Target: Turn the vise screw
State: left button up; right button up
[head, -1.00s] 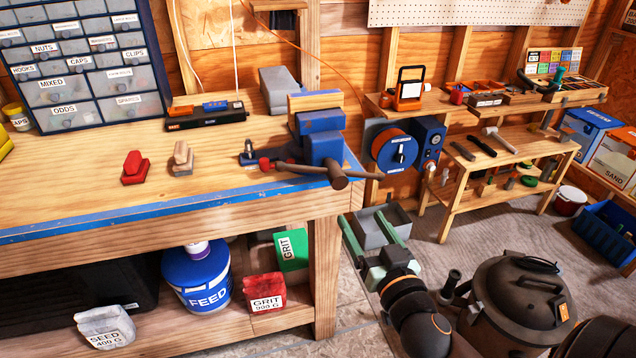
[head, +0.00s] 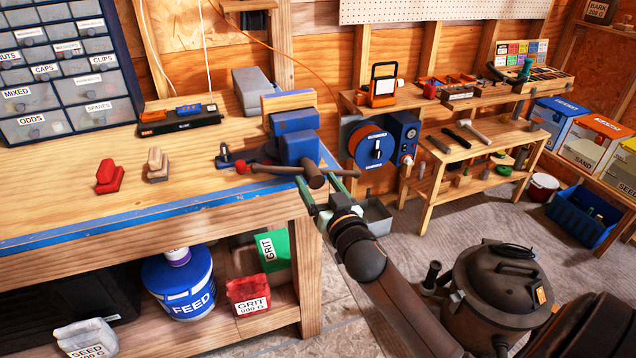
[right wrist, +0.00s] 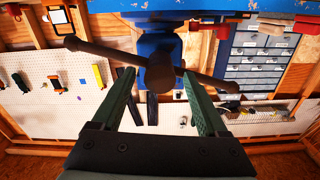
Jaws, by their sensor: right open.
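The blue vise (head: 294,142) is mounted at the right end of the workbench. Its dark screw head (head: 314,177) faces outward, with a bar handle (head: 262,168) running through it. In the right wrist view the screw head (right wrist: 160,76) is near the middle, and the handle (right wrist: 100,50) slants from upper left to lower right. My right gripper (head: 318,188) is open at the front of the vise. Its two green fingers flank the screw head in the wrist view (right wrist: 158,80); I cannot tell whether they touch it. My left gripper is not in view.
The workbench edge (head: 130,224) and its leg (head: 309,275) are close to my right arm. A shop vacuum (head: 494,290) stands on the floor at right. A grey bin (head: 374,216) lies behind my gripper. A blue-faced reel (head: 376,146) is behind the vise.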

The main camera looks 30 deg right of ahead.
jog(key=shift+c, duration=0.3)
grip_shut()
dwell(0.5)
